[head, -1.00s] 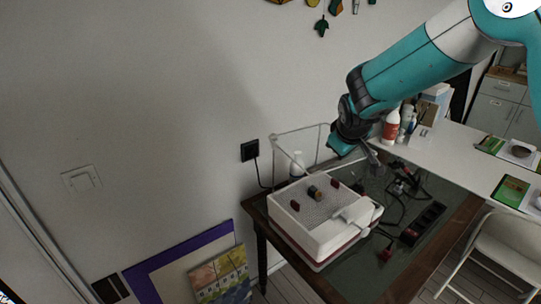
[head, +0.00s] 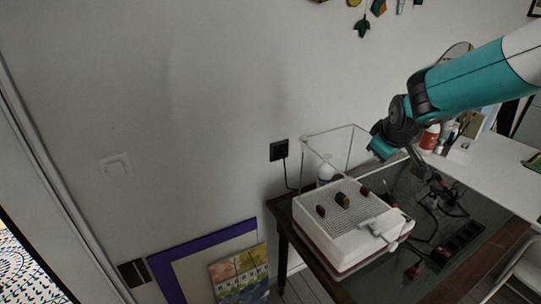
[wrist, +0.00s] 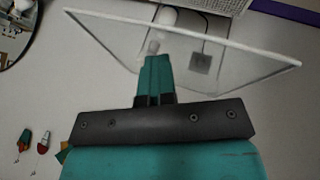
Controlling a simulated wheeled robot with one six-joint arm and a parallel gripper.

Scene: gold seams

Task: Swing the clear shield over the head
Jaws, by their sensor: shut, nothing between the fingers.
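The grinder (head: 350,240) is a white box with a grid top on the dark table. Its head (head: 342,199) looks like the small dark knob mid-grid, between two red pieces. The clear shield (head: 330,140) stands raised, roughly upright, at the back of the grinder. In the wrist view the pale-edged shield (wrist: 245,52) spans the picture beyond the fingers. My gripper (head: 418,165) is right of the shield and above the table. In the wrist view my gripper (wrist: 155,62) is shut and empty, its tips overlapping the shield in the picture; I cannot tell whether they touch.
A wall socket (head: 279,150) with a cable is left of the shield. Cables and a power strip (head: 457,245) lie right of the grinder. A red-and-white bottle (head: 429,137) stands behind my gripper. Framed pictures (head: 205,262) lean against the wall at lower left.

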